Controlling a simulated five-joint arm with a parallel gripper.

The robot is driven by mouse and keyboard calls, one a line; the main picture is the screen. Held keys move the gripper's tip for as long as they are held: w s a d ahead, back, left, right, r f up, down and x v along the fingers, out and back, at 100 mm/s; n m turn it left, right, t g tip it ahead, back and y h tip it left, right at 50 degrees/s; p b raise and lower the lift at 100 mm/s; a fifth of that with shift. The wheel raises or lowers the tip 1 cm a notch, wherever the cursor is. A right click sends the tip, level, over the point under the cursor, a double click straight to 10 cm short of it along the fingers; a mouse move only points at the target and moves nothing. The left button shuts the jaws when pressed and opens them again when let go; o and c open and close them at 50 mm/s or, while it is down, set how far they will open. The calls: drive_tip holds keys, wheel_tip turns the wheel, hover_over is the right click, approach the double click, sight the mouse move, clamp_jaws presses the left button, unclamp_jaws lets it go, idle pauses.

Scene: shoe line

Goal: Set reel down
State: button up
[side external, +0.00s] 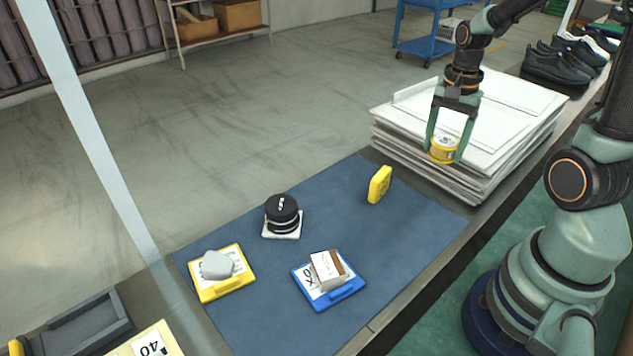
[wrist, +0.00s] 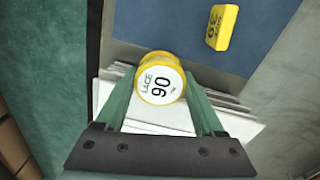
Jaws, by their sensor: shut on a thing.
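The reel (side external: 443,151) is small and yellow, with a white round label. In the wrist view the reel (wrist: 160,82) shows its label reading LACE 90, facing the camera. My gripper (side external: 445,148) is shut on the reel, with one green finger on each side of it; the fingers also show in the wrist view (wrist: 161,92). The reel is at the near left part of a stack of white sheets (side external: 502,116). Whether it touches the stack cannot be told.
A blue mat (side external: 235,325) covers the table left of the stack. On it are a yellow block (side external: 380,184), a black round stack (side external: 282,212), a yellow tray (side external: 208,293) with a grey lump, and a blue tray (side external: 343,293) with a box. Black shoes (side external: 550,68) stand behind.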

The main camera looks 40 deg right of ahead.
sight(428, 200)
wheel_tip(428, 200, down, 12)
drive_tip(key=shift+f, duration=0.2)
idle(0.4)
drive_tip(key=shift+f, duration=0.2)
drive_tip(key=o, duration=1.4)
drive_tip(key=shift+c, duration=0.2)
drive_tip(key=shift+r, duration=0.1)
wheel_tip(428, 200, up, 12)
drive_tip(key=shift+r, duration=0.15)
drive_tip(key=a+r+n+t, duration=0.5)
drive_tip(key=a+r+n, duration=0.7)
drive_tip(key=a+n, duration=0.3)
drive_tip(key=shift+w+n+t, duration=0.25)
drive_tip(key=shift+n+t, duration=0.05)
drive_tip(key=shift+n, duration=0.1)
